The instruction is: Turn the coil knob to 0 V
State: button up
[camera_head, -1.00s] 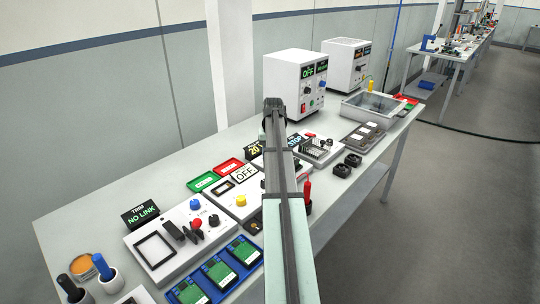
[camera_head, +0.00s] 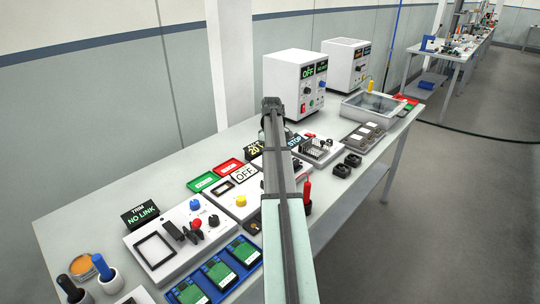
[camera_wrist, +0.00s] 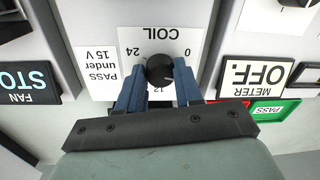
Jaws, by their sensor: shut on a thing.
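The coil knob (camera_wrist: 160,71) is a small round black knob on a white plate (camera_wrist: 152,46) marked COIL, upside down in the wrist view. On the plate, 24 is at the left, 0 at the right and 12 nearest my gripper, partly covered. I cannot make out the knob's pointer clearly. My gripper (camera_wrist: 158,77) has its two blue fingers on either side of the knob, shut on it. In the head view my arm hides the knob.
Signs flank the coil plate: PASS under 15 V (camera_wrist: 97,70), a FAN STOP display (camera_wrist: 28,80), and a METER OFF display (camera_wrist: 257,78). A green PASS tray (camera_wrist: 268,111) lies near the right. A power supply box (camera_head: 291,82) stands behind on the bench.

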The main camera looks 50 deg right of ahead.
jog(key=n, duration=0.4)
jog(key=shift+w+n, duration=0.1)
jog(key=shift+n, duration=2.1)
jog(key=o, duration=1)
jog(key=shift+o, duration=0.2)
jog(key=shift+r, duration=0.1)
notch_tip(320, 180, up, 14)
jog(key=shift+w+d+f, duration=0.15)
jog(key=shift+w+f, duration=0.05)
jog(key=shift+w, duration=0.1)
